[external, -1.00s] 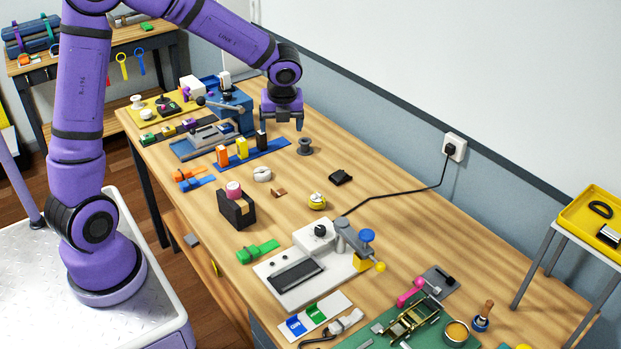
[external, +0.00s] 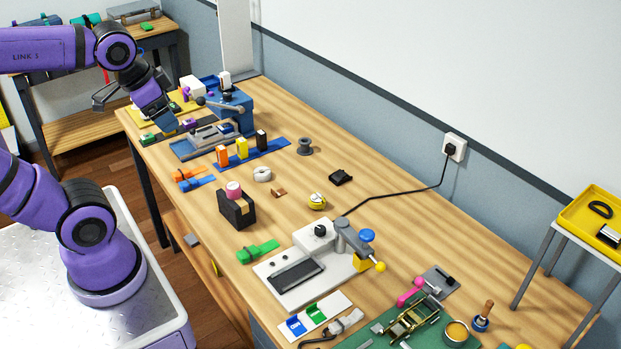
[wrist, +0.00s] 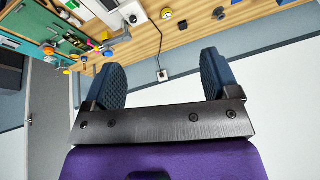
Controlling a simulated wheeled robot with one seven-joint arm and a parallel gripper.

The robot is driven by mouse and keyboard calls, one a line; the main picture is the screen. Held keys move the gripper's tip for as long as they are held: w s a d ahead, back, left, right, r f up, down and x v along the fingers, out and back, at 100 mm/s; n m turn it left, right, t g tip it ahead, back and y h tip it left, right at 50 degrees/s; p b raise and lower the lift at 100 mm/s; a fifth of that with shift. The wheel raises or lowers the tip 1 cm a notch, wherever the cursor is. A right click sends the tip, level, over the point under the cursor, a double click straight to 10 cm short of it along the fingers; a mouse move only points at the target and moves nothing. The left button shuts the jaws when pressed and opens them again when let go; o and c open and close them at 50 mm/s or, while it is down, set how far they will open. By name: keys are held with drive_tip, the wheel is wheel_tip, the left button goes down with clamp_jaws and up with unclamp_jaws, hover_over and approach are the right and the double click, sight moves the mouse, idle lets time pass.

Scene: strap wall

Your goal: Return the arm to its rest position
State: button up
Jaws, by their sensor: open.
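My gripper (external: 164,120) is at the upper left in the external view, in front of the left end of the workbench (external: 375,220). The arm is bent back toward my base, and the gripper points down and to the right. In the wrist view, the two dark blue fingers of my gripper (wrist: 161,62) stand wide apart with nothing between them. In the external view the fingers partly overlap the bench items behind, and I cannot tell the exact gap to them.
A blue vise-like fixture (external: 236,105) and a blue strip with small coloured blocks (external: 255,153) stand near the gripper. A second table (external: 85,125) stands behind the arm. A black tape dispenser (external: 237,210) and a white device (external: 318,232) sit farther along the bench.

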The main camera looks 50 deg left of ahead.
drive_tip(key=shift+s+f+n+h, duration=0.15)
drive_tip(key=shift+s+n+h, duration=0.25)
drive_tip(key=shift+s+n, duration=0.85)
idle(0.3)
